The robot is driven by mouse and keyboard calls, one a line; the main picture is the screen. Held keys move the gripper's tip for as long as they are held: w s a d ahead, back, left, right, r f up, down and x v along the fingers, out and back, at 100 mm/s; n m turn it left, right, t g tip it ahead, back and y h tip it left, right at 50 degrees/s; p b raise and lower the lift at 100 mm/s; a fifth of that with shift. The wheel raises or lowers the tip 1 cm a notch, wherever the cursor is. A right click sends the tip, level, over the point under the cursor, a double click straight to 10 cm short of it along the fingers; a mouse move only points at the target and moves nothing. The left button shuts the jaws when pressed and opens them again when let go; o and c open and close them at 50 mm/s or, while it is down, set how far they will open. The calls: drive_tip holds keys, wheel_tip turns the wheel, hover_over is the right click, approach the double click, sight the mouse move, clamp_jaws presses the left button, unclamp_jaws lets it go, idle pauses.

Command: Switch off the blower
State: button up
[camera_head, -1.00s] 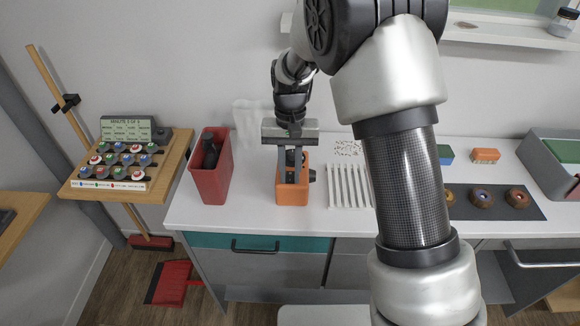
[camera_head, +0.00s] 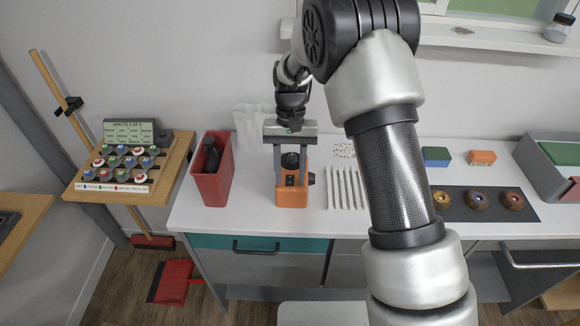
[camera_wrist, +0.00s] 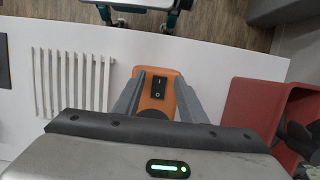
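The blower (camera_head: 292,196) is an orange unit with a dark round part on top, standing on the white bench. In the wrist view the orange blower (camera_wrist: 172,86) shows a black rocker switch (camera_wrist: 158,88) with I and O marks; which side is pressed is too small to tell. The switch also shows as a dark patch in the head view (camera_head: 290,181). My gripper (camera_head: 290,172) is above and around the blower's top, pointing down, with its fingers apart. In the wrist view the gripper (camera_wrist: 160,76) has one finger on each side of the switch; contact cannot be told.
A red bin (camera_head: 212,178) with a dark bottle stands left of the blower. A white slatted rack (camera_head: 346,188) lies close on its right. A dark mat (camera_head: 485,204) with several round parts is farther right. A button panel (camera_head: 126,160) stands at far left. The bench front before the blower is clear.

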drive_tip(key=v, duration=1.7)
drive_tip(key=shift+r+p, duration=0.2)
drive_tip(key=shift+p, duration=0.1)
drive_tip(key=s+d+r+t+p, duration=0.1)
drive_tip(key=s+d+r+t, duration=0.3)
drive_tip(key=s+d+r, duration=0.7)
drive_tip(key=s+d+t, duration=0.3)
drive_tip(key=s+t, duration=0.1)
drive_tip(key=s, duration=1.2)
drive_tip(key=shift+f+t+p, duration=0.3)
drive_tip(key=shift+f+p, duration=0.1)
drive_tip(key=shift+p, duration=0.05)
